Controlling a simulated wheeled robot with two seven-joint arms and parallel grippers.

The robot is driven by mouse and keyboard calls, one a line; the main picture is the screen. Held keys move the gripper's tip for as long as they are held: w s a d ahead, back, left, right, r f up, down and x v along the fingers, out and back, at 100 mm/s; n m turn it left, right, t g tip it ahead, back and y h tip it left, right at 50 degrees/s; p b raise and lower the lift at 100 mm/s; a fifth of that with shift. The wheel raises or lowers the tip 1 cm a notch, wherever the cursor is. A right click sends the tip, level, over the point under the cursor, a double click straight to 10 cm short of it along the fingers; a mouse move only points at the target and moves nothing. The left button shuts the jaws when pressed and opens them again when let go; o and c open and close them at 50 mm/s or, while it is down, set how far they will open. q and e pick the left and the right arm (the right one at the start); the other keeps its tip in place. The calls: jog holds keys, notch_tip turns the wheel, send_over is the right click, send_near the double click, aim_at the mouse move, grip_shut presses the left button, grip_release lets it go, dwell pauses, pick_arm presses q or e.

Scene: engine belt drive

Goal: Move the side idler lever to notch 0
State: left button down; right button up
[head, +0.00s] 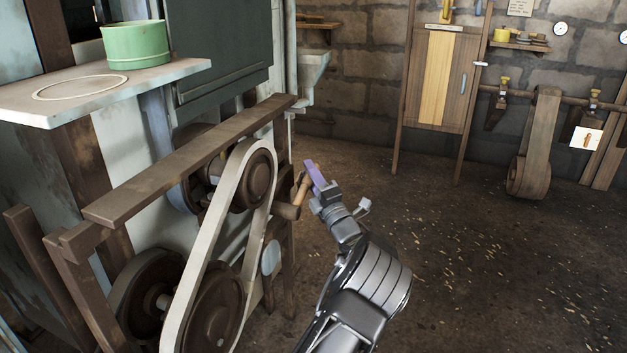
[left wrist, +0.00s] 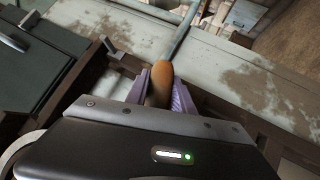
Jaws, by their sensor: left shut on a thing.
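The side idler lever shows in the head view as a short orange-brown handle (head: 301,189) at the right side of the belt drive frame. In the left wrist view the lever's wooden grip (left wrist: 162,73) stands between the purple fingers, with a grey metal rod (left wrist: 183,32) running on from it. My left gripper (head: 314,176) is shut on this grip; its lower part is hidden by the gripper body. A small brown cylinder (head: 288,211) sits just below the handle. No notch marks are legible. My right gripper is not in view.
A pale belt (head: 205,250) runs around a small upper pulley (head: 257,178) and a large lower pulley (head: 215,318), left of my gripper. A wooden beam (head: 190,160) spans above. A green pot (head: 135,44) stands on a shelf. The floor to the right is open.

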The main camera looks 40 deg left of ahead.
pick_arm(q)
jog(key=shift+r, duration=0.2)
dwell(0.3)
jog(key=c, duration=1.1)
grip_release()
jog(key=shift+s, duration=0.1)
jog(key=shift+d, duration=0.15)
jog(key=p+v, duration=0.2)
jog(key=v, duration=0.5)
jog(key=shift+d+f, duration=0.2)
jog(key=shift+d, duration=0.05)
jog(key=shift+s, duration=0.1)
